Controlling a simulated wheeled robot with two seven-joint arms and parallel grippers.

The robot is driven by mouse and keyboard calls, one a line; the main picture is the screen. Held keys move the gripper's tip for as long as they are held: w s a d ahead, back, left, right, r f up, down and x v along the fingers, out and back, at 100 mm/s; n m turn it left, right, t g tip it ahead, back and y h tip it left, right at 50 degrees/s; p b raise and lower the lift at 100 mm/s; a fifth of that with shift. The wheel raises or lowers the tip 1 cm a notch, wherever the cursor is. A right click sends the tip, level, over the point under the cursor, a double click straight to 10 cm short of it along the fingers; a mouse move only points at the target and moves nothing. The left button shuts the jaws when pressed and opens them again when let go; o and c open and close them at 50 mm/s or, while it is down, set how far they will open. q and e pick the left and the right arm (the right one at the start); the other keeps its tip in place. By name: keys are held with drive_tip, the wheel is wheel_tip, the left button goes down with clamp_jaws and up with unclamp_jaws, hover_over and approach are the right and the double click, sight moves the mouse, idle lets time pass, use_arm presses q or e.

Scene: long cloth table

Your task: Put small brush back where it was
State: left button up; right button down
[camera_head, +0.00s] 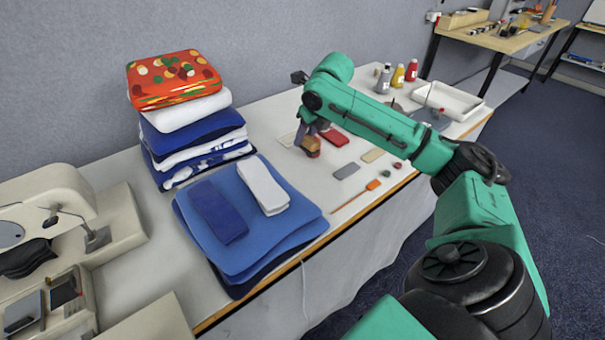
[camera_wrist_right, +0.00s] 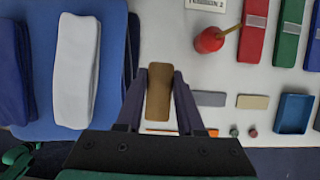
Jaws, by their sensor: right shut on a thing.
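My right gripper (camera_wrist_right: 158,92) is shut on a brown, wooden-looking oblong piece (camera_wrist_right: 159,78), which appears to be the small brush; no bristles show. In the head view, my right gripper (camera_head: 311,133) hangs down over the table, right of the folded blue cloths. A tan and red shape shows below it, and I cannot tell there where the held piece ends. In the right wrist view, a red round pot (camera_wrist_right: 208,40) with a thin brown stick stands beyond the gripper, to the right.
Folded blue cloths (camera_head: 290,227) lie left of the gripper, a cloth stack (camera_head: 200,135) behind. Bottles (camera_head: 398,76) and a white tray (camera_head: 447,98) stand farther along. White table shows between them.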

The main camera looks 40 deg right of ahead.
sight(315, 154)
wheel_tip(315, 154, down, 14)
drive_tip(key=shift+r, duration=0.25)
drive_tip(key=c, duration=0.5)
unclamp_jaws()
drive_tip(key=shift+r, duration=0.1)
drive_tip(key=v, duration=1.2)
drive_tip(key=shift+w+a, duration=0.1)
